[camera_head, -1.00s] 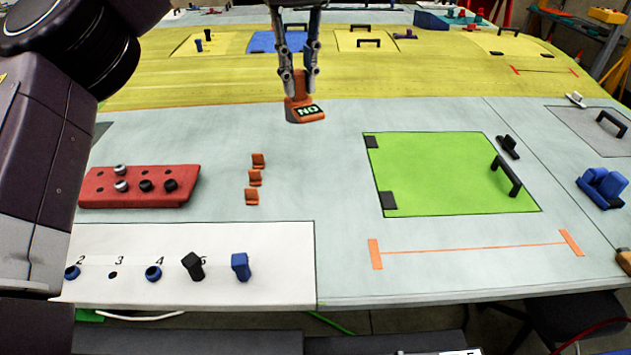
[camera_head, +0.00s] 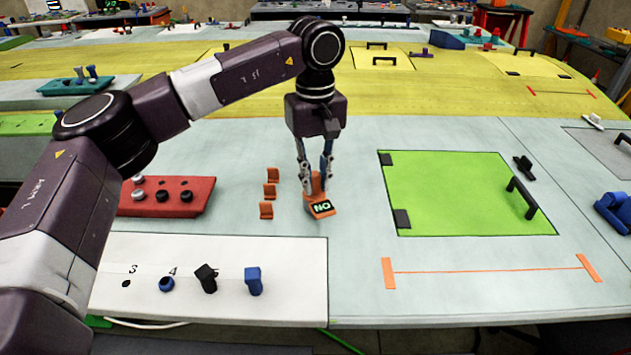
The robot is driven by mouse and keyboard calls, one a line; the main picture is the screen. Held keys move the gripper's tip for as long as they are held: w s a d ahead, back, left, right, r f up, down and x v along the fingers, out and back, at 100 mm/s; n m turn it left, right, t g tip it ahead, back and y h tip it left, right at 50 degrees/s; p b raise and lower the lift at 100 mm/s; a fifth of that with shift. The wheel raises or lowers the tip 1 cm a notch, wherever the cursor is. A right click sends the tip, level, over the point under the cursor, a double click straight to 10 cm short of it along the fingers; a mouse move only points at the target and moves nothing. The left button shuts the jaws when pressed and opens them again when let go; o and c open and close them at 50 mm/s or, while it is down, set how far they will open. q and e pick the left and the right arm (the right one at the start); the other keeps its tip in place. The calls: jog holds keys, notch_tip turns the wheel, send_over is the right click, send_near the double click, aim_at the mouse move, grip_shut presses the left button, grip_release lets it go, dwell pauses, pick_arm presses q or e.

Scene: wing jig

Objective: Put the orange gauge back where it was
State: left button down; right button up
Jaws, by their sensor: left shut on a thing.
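The orange gauge (camera_head: 320,209) has a small dark screen with green letters, like "NO". My left gripper (camera_head: 315,185) is shut on its upper part from above. My right gripper is not in view.
A red block with pegs and holes (camera_head: 172,196) lies left of the orange blocks, partly behind my left arm. A green hatch (camera_head: 455,190) with a black handle (camera_head: 521,198) is to the right. A white numbered strip (camera_head: 300,292) with blue and black knobs is in front.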

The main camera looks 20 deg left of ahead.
pick_arm(q)
jog(key=shift+f, duration=0.75)
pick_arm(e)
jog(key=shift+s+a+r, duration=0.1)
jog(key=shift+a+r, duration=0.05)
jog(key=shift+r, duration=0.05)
pick_arm(q)
jog(key=c, duration=1.8)
grip_release()
jog(key=shift+f, duration=0.15)
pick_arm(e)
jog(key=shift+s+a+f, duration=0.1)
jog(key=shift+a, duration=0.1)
pick_arm(q)
jog(key=shift+r, duration=0.65)
notch_tip(320, 180, up, 11)
jog(key=shift+b, duration=1)
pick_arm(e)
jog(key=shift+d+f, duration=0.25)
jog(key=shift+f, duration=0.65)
